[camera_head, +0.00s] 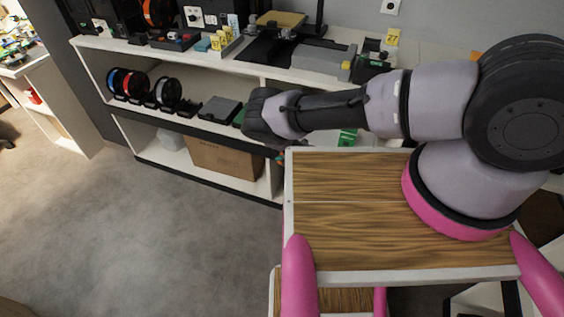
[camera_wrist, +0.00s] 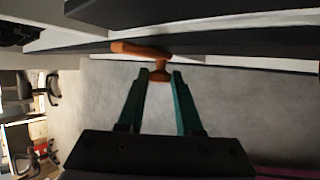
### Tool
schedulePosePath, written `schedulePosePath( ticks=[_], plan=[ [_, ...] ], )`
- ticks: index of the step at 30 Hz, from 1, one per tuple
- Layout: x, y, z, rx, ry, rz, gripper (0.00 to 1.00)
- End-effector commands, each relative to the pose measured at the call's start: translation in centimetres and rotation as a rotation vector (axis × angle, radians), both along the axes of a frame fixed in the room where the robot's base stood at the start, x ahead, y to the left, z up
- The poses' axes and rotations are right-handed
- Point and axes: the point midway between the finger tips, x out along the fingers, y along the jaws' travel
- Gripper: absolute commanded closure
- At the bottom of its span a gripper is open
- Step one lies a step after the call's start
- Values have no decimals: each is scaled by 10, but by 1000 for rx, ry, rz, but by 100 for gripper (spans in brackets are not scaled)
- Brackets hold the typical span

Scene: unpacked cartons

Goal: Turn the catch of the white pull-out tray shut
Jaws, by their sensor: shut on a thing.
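An orange-brown catch (camera_wrist: 139,49) with a short crossways bar and a stem shows at the top middle of the wrist view, against the dark edge (camera_wrist: 220,47) of a shelf or panel. The two green fingers of my gripper (camera_wrist: 159,75) stand on either side of the catch's stem and are shut on it. In the head view my gripper is mostly hidden behind my forearm and the wooden top, with only a small orange and green bit (camera_head: 280,158) showing. I cannot tell which white surface is the pull-out tray.
In the head view a white shelf unit (camera_head: 95,43) runs along the wall, with filament spools (camera_head: 167,91) and a cardboard box (camera_head: 222,158) on its shelves. Grey floor (camera_head: 150,235) is clear on the left. A desk (camera_head: 45,75) stands at the far left.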

Motion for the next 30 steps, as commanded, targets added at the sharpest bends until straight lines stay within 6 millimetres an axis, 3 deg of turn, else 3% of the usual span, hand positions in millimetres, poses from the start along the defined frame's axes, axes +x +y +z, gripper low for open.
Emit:
schedulePosePath(
  ticks=[10, 11, 12, 13, 23, 30],
  plan=[
    [-1, 2, -1, 4, 2, 4, 100],
    [-1, 2, -1, 4, 2, 4, 58],
    [-2, 2, -1, 5, 2, 4, 43],
    [-2, 2, -1, 4, 2, 3, 37],
    [-1, 0, 1, 3, 1, 1, 37],
    [-17, -11, 22, 2, 1, -2, 37]
  ],
)
